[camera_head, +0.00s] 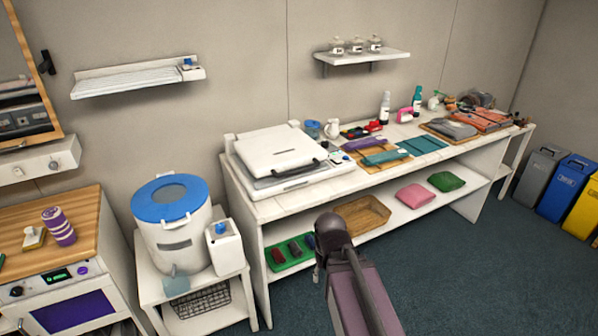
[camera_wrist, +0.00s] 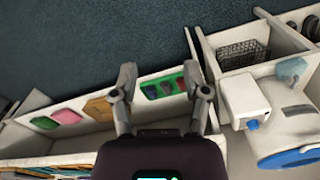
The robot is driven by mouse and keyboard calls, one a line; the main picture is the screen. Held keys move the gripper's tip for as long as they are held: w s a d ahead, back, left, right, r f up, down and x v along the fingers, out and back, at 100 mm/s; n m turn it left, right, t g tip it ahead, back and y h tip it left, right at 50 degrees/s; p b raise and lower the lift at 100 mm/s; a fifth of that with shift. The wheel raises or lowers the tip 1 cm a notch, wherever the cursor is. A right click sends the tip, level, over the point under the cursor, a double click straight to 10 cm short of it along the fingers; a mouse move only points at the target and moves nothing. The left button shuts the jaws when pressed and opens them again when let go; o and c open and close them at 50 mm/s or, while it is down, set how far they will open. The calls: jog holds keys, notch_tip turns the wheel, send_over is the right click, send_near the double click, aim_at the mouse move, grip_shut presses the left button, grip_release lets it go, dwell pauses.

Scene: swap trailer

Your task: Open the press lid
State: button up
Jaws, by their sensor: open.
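The press (camera_head: 300,183) is white and stands at the left end of the long white workbench. Its white lid (camera_head: 278,148) lies flat over the base and looks shut. A dark bar handle (camera_head: 300,169) runs along the lid's front edge. My gripper (camera_wrist: 160,70) is open and empty in the wrist view, its two fingers apart, with the bench's lower shelf and the floor beyond them. In the head view my arm reaches up in front of the bench, below and apart from the press; the fingers are mostly hidden there. The press is not clearly visible in the wrist view.
A wall shelf (camera_head: 362,57) hangs above. The floor in front is clear.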

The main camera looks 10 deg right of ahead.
jog(key=w+a+m+t+y+b, duration=0.2)
jog(key=w+t+y, duration=0.1)
jog(key=w, duration=0.6)
jog(key=m+t+y+b, duration=0.2)
jog(key=m+t+b, duration=0.3)
jog(key=m+t, duration=0.7)
send_near(300, 171)
jog(key=v, duration=0.3)
jog(key=shift+d, duration=0.1)
jog(key=b+x, duration=0.2)
jog(key=x, duration=1.1)
jog(key=shift+w+a+f, duration=0.1)
jog(key=shift+w+a, duration=0.1)
jog(key=shift+w, duration=0.1)
grip_shut()
